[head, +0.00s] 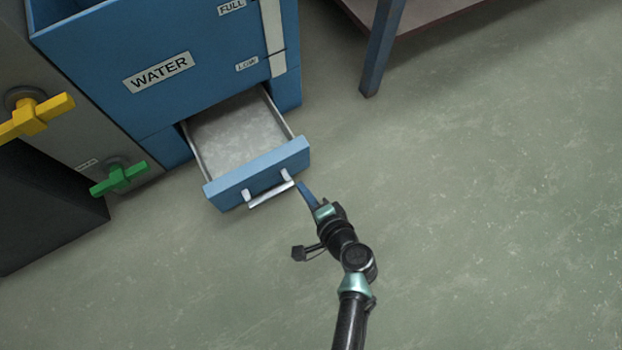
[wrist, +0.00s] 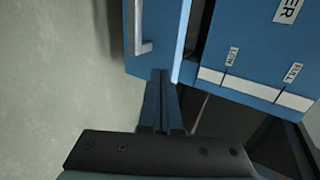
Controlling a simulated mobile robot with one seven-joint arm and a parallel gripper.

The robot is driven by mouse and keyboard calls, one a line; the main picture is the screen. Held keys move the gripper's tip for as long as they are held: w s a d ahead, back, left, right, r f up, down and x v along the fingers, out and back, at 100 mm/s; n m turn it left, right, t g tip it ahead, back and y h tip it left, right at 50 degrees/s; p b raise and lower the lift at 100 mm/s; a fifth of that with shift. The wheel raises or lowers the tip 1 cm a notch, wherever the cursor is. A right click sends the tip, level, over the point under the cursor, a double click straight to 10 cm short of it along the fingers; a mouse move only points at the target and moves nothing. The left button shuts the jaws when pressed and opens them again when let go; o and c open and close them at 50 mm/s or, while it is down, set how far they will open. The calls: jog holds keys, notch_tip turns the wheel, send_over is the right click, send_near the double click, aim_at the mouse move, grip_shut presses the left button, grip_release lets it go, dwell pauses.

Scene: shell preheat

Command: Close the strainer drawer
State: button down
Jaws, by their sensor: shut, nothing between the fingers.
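The strainer drawer (head: 258,172) is pulled out from the bottom of the blue water tank (head: 170,75). It has a blue front, a bar handle (head: 271,194) and a grey inside that looks empty. My gripper (head: 302,187) is shut and empty, with its fingertips close to the right part of the drawer front, beside the handle. I cannot tell whether they touch it. In the wrist view the shut fingers (wrist: 158,85) point at the edge of the drawer front (wrist: 170,45), and the handle (wrist: 142,30) shows to their left.
A yellow valve handle (head: 37,117) and a green valve handle (head: 119,177) stick out left of the drawer. A dark box (head: 40,215) stands at the far left. A table leg (head: 382,45) stands at the upper right. The floor to the right is clear.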

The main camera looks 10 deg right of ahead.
aim_at(284, 161)
jog(key=b+x, duration=0.1)
jog(key=x, duration=0.1)
jog(key=r+b+x, duration=0.1)
jog(key=x, duration=0.2)
jog(key=b+x, duration=0.1)
jog(key=x, duration=0.1)
jog(key=shift+w+a+r, duration=0.1)
jog(key=shift+w+a, duration=0.1)
jog(key=shift+w, duration=0.45)
jog(key=shift+w+r, duration=0.1)
jog(key=shift+w, duration=0.05)
